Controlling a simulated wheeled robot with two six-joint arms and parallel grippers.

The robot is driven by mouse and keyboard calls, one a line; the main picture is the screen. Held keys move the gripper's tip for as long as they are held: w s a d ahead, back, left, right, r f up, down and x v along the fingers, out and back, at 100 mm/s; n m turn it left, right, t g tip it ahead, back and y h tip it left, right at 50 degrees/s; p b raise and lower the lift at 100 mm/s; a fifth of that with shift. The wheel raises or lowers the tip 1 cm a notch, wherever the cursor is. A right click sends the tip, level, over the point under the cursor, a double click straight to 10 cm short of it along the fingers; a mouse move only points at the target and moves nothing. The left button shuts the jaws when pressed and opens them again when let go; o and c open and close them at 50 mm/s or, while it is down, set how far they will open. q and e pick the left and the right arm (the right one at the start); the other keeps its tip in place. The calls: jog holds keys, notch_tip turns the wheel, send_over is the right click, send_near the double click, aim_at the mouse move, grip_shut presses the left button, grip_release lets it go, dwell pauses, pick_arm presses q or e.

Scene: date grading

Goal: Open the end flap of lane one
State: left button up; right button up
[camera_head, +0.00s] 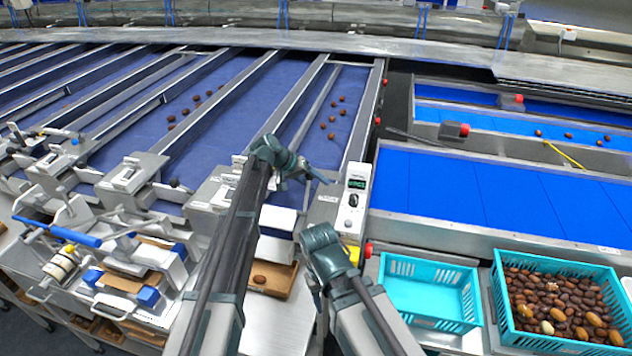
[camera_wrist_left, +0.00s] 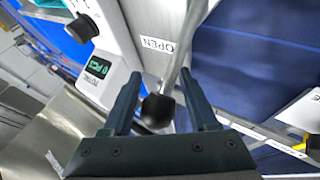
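My left gripper (camera_head: 318,178) reaches over the lower end of the rightmost narrow lane (camera_head: 321,130), beside a white control box (camera_head: 354,200). In the left wrist view its two fingers (camera_wrist_left: 160,98) are apart. A black ball knob (camera_wrist_left: 157,111) on a thin metal lever (camera_wrist_left: 182,55) shows between them, with gaps visible at its sides. I cannot tell whether the fingers touch it. The end flap cannot be made out. My right arm is bent low in the head view; its gripper cannot be made out clearly.
The control box also shows in the wrist view (camera_wrist_left: 100,70), close to the fingers. An empty turquoise crate (camera_head: 430,318) and a crate full of dates (camera_head: 497,290) stand at the right. Metal lane dividers (camera_head: 222,100) lie to the left.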

pick_arm(q)
jog(key=shift+o, duration=0.5)
jog(key=shift+r, duration=0.1)
jog(key=shift+a+r+p, duration=0.15)
jog(key=shift+r+p, duration=0.1)
jog(key=shift+p, duration=0.05)
jog(key=p+v, duration=0.9)
jog(key=v, duration=0.4)
jog(key=shift+a+p, duration=0.15)
jog(key=shift+p, duration=0.2)
jog(key=s+d+f+g+y+b, duration=0.15)
jog(key=s+f+b, duration=0.35)
jog(key=s, duration=0.5)
jog(key=s+d+f+g+y+b, duration=0.1)
jog(key=s+f+y+b, duration=0.2)
jog(key=s+f, duration=0.5)
jog(key=s+a+f+y+b, duration=0.2)
jog(key=s+f+b, duration=0.1)
jog(key=s, duration=0.6)
jog(key=s+a+f+y+b, duration=0.3)
jog(key=s, duration=0.5)
jog(key=shift+s+f+m, duration=0.25)
jog(key=shift+s+m, duration=0.1)
jog(key=shift+m, duration=0.05)
